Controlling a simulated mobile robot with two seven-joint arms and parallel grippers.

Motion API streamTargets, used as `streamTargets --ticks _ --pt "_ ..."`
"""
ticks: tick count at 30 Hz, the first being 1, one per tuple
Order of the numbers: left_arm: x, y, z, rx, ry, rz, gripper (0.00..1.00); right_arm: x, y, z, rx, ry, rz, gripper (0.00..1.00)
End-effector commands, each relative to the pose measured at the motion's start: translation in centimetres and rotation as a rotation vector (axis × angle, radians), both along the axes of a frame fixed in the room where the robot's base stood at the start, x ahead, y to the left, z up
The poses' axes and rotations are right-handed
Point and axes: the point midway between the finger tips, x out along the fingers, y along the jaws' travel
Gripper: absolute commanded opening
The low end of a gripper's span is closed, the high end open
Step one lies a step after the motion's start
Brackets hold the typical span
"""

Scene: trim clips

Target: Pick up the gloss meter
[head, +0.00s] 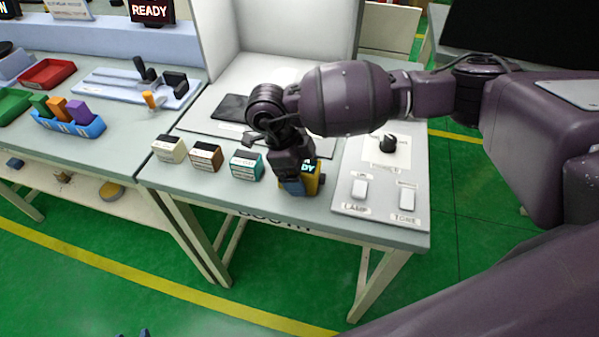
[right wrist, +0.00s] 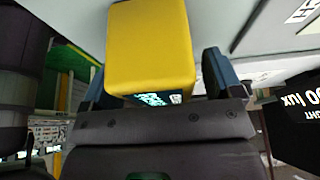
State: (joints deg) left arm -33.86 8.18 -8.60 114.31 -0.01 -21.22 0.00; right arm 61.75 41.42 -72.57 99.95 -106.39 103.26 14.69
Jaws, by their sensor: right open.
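The gloss meter (right wrist: 150,48) is a yellow block with a dark display with cyan lettering, and it lies between my right gripper's two blue fingers in the right wrist view. There is a visible gap at the right finger; contact on the left side is unclear. In the head view the gloss meter (head: 315,181) stands near the table's front edge, partly hidden by my right gripper (head: 296,187). That gripper is open and reaches down over it. Small blue tips at the bottom edge of the head view seem to be my left gripper (head: 134,334), mostly out of frame.
Three small labelled blocks, white (head: 169,148), brown (head: 206,156) and teal (head: 246,164), stand in a row left of the gloss meter. A switch panel (head: 345,190) with a knob lies close on its right. A light booth (head: 220,35) stands behind.

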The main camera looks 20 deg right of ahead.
Motion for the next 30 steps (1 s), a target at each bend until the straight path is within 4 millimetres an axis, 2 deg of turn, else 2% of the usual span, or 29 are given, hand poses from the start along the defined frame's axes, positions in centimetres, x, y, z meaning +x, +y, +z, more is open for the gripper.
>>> streamTargets --ticks 8,20,30 --pt "-0.69 0.11 -0.35 0.000 0.013 0.004 0.43 -0.13 -0.19 -0.61 0.001 0.000 0.001 0.85" --pt "-0.82 0.14 -0.49 0.000 0.017 0.004 0.43 -0.13 -0.18 -0.58 0.001 0.000 0.001 0.25" --pt "-0.18 0.04 -0.11 0.001 0.005 0.001 0.43 -0.07 -0.15 0.05 0.001 -0.002 0.002 0.25"
